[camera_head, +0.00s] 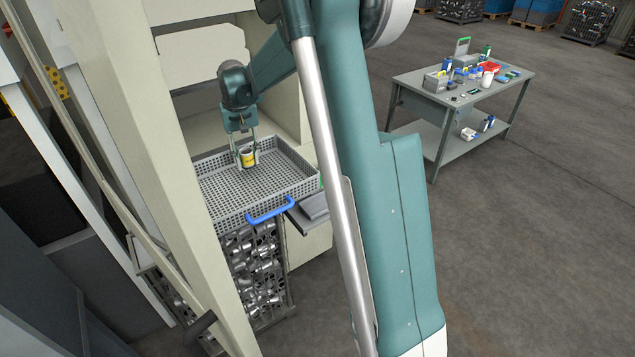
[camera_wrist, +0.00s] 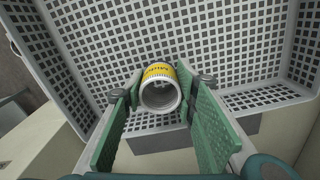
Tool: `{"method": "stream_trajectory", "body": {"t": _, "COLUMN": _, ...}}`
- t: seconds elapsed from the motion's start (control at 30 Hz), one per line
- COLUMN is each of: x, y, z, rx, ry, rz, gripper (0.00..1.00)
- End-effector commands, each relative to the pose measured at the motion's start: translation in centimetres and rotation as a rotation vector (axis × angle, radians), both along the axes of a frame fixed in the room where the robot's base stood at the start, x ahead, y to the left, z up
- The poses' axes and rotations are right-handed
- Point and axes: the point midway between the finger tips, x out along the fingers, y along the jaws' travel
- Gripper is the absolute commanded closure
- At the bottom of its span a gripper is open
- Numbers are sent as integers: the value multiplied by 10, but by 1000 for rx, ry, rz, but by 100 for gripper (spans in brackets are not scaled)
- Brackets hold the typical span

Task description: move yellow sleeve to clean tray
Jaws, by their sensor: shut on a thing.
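The yellow sleeve (camera_head: 248,158) is a short white tube with a yellow printed band. In the wrist view the sleeve (camera_wrist: 160,85) shows its open end, between the two green finger pads. My gripper (camera_head: 246,155) is shut on it. The grey mesh tray (camera_head: 290,178) with a blue handle is under and around the gripper; its perforated floor (camera_wrist: 230,40) fills much of the wrist view. I cannot tell whether the sleeve touches the tray floor. No label marks the tray as clean.
The tray sits in a beige machine opening with a post (camera_head: 165,130) on the left. A basket of metal parts (camera_head: 255,270) stands below. A workbench (camera_head: 465,95) with several small items is at the upper right. The rest of the tray is empty.

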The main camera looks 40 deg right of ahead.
Motion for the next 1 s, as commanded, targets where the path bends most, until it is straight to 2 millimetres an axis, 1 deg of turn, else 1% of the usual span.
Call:
{"method": "stream_trajectory", "body": {"t": 0.03, "x": 1, "y": -7, "z": 5, "rx": 0, "ry": 0, "rz": 2, "gripper": 88}}
{"method": "stream_trajectory", "body": {"t": 0.17, "x": 6, "y": -28, "z": 12, "rx": 0, "ry": 0, "rz": 20, "gripper": 88}}
{"method": "stream_trajectory", "body": {"t": 0.4, "x": 12, "y": -75, "z": 27, "rx": 0, "ry": 0, "rz": 58, "gripper": 88}}
{"method": "stream_trajectory", "body": {"t": 0.6, "x": 15, "y": -114, "z": 41, "rx": 0, "ry": 0, "rz": 88, "gripper": 88}}
{"method": "stream_trajectory", "body": {"t": 0.87, "x": 14, "y": -160, "z": 58, "rx": 0, "ry": 0, "rz": 119, "gripper": 88}}
{"method": "stream_trajectory", "body": {"t": 0.93, "x": 14, "y": -178, "z": 59, "rx": 0, "ry": 0, "rz": 130, "gripper": 88}}
{"method": "stream_trajectory", "body": {"t": 1.0, "x": 15, "y": -195, "z": 51, "rx": 0, "ry": 0, "rz": 145, "gripper": 88}}
